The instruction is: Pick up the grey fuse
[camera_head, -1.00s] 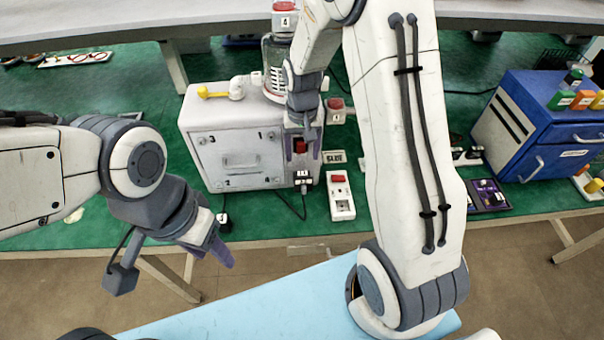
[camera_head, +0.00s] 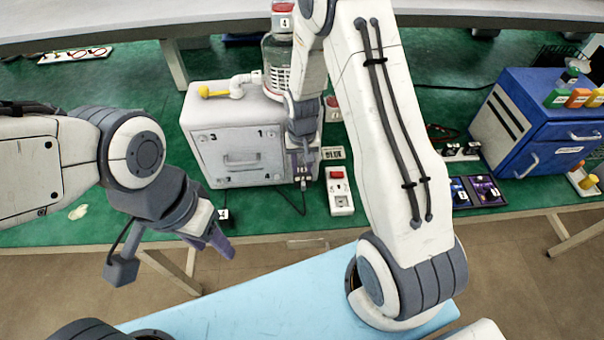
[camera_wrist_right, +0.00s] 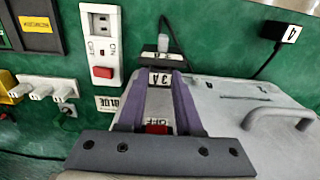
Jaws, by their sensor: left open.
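I cannot pick out the grey fuse with certainty; the gripper may hide it. My right gripper (camera_head: 303,172) is at the right front corner of the grey pump box (camera_head: 212,160). A black connector with a grey plug (camera_wrist_right: 163,43) and cord sits just beyond the fingertips. My left gripper (camera_head: 218,242) is open and empty, in front of the bench edge.
A white socket strip with a red switch (camera_head: 340,191) lies right of the box. A blue drawer cabinet (camera_head: 540,122) and dark trays (camera_head: 477,191) are on the right.

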